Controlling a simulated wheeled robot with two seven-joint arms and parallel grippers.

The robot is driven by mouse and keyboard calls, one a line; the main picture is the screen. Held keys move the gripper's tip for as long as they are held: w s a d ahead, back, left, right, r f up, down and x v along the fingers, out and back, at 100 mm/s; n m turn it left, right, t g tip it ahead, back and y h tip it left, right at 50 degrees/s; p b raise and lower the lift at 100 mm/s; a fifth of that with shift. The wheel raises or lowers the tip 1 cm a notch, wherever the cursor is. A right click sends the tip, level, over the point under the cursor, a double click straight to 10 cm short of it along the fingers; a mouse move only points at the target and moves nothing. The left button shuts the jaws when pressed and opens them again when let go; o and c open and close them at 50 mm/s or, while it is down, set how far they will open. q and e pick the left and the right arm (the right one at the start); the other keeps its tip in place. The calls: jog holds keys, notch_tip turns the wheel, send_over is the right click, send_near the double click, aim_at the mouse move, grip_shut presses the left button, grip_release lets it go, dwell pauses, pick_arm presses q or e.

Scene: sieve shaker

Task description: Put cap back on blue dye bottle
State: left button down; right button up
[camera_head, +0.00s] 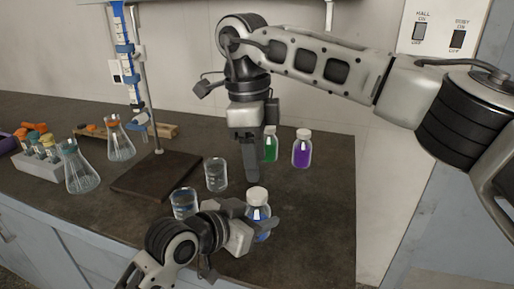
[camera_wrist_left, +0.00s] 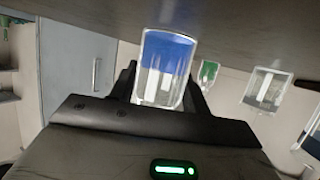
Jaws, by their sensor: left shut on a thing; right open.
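The blue dye bottle (camera_head: 260,213) stands upright at the front of the dark bench, with a white cap (camera_head: 257,195) on its mouth. I cannot tell how tightly the cap sits. My left gripper (camera_head: 258,222) is shut on the bottle's body from the left. In the left wrist view the bottle (camera_wrist_left: 166,65) appears upside down between the two dark fingers of the left gripper (camera_wrist_left: 163,85), its blue liquid at the top. My right gripper (camera_head: 251,178) points down just above and behind the cap. It is open and empty, seen edge-on.
Green (camera_head: 270,147) and purple (camera_head: 303,150) capped bottles stand behind. Two beakers (camera_head: 216,175) (camera_head: 184,203) stand to the left, near a dark stand base (camera_head: 157,176). Flasks (camera_head: 80,172) and a vial rack (camera_head: 40,165) are farther left. The bench (camera_head: 315,225) is clear at right.

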aim_at(257, 193)
jog(key=n, duration=0.5)
jog(key=shift+d+r, duration=0.1)
jog(key=shift+r, duration=0.15)
jog(key=n, duration=0.4)
jog(key=n+y, duration=0.1)
jog(key=n, duration=0.1)
jog(key=shift+s+r+n+t, duration=0.15)
jog(key=shift+r+n+t, duration=0.15)
jog(key=shift+r+n, duration=0.1)
jog(key=shift+f, duration=4.05)
